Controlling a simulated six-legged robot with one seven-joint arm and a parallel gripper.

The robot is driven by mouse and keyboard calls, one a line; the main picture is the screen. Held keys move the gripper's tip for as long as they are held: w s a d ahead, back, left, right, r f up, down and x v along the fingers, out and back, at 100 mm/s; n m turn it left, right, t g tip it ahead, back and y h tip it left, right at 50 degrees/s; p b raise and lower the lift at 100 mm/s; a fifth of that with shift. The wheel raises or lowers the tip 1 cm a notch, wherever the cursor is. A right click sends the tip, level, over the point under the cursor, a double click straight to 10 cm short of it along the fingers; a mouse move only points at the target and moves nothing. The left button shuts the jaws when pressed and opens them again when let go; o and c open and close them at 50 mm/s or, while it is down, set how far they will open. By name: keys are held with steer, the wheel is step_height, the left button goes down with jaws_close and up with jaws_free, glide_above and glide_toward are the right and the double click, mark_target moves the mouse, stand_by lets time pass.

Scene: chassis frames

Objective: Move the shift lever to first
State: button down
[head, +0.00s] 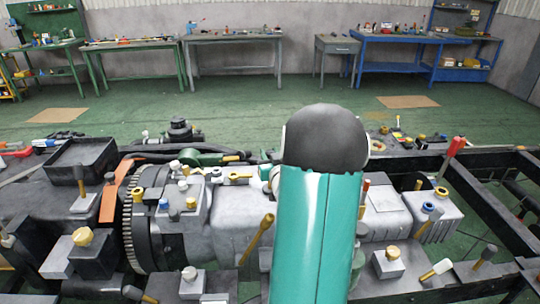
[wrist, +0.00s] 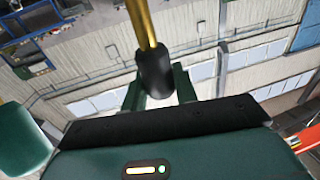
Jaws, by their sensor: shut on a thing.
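In the wrist view, the shift lever (wrist: 147,24) is a brass-coloured rod ending in a black knob (wrist: 153,66). My gripper (wrist: 156,88) has its two dark green fingers on either side of the knob and is shut on it. The rod runs from the knob to the top edge of the picture. In the head view, my teal arm covers the middle of the gearbox housing (head: 238,205). My gripper and the held knob are hidden there, and I cannot tell which gear position the lever is in.
Several similar levers and knobs stand close around, including a slanted brass rod (head: 257,238) left of my arm and a red-handled lever (head: 455,147) at right. A large toothed wheel (head: 134,222) is at left. Dark chassis rails (head: 488,207) flank the housing. Workbenches (head: 235,38) stand far back.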

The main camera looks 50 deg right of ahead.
steer(key=shift+w+d+g+y, duration=0.5)
steer(key=shift+w+d+g, duration=0.2)
steer(key=shift+w+d, duration=0.1)
steer(key=shift+w+d+f+m+g+y, duration=0.25)
steer(key=shift+w+d+g+y, duration=0.1)
steer(key=shift+w+d+g, duration=0.15)
steer(key=shift+w+d+f+m+g+y, duration=0.15)
steer(key=shift+w+d+f+g+y, duration=0.15)
steer(key=shift+d+g, duration=0.25)
steer(key=c, duration=1.5)
jaws_free()
steer(key=shift+w, duration=0.1)
steer(key=o, duration=0.4)
steer(key=shift+w+d, duration=0.1)
steer(key=shift+d, duration=0.05)
steer(key=shift+c, duration=0.2)
steer(key=shift+s+a+r, duration=0.25)
steer(key=shift+s, duration=0.15)
steer(key=v, duration=1.3)
steer(key=shift+s+f, duration=0.1)
